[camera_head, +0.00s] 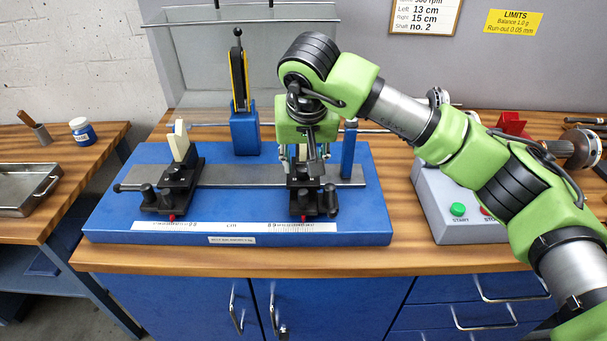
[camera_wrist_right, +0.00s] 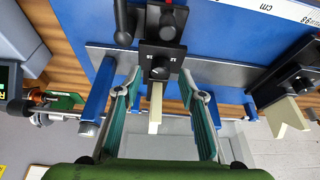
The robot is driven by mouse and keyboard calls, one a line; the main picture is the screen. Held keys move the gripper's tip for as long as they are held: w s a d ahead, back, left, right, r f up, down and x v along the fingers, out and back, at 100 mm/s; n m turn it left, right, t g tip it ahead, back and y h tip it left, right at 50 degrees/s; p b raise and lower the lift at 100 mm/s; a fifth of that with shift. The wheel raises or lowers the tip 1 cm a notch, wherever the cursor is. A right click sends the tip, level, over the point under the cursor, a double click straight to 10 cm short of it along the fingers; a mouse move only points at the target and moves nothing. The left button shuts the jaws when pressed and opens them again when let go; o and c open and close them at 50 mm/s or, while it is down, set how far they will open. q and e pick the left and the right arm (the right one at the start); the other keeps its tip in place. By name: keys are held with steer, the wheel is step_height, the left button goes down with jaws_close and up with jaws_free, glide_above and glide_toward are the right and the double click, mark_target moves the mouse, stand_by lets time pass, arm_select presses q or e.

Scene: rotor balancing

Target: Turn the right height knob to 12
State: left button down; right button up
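The right support (camera_head: 305,185) is a black block on the grey rail, near the right part of the blue base. Its top is partly hidden by my right gripper in the head view. My right gripper (camera_head: 302,160) points down over this support. In the right wrist view its teal fingers (camera_wrist_right: 162,95) are apart, one each side of the V-block, with nothing clamped. My left gripper is not in view.
The left support (camera_head: 180,175) with a cream V-block stands on the same rail (camera_head: 240,174). A white scale (camera_head: 235,226) runs along the base's front. A blue post (camera_head: 348,150) stands right of my gripper. A grey control box (camera_head: 440,200) stands further right.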

mark_target(303, 172)
steer(key=shift+b+x, duration=0.35)
steer(key=shift+x, duration=0.95)
steer(key=shift+a, duration=0.1)
jaws_close()
steer(key=shift+m+h+b, duration=0.3)
steer(key=shift+m+b, duration=0.05)
steer(key=shift+m, duration=0.45)
steer(key=m+h, duration=0.1)
steer(key=m, duration=0.2)
steer(key=shift+a, duration=0.15)
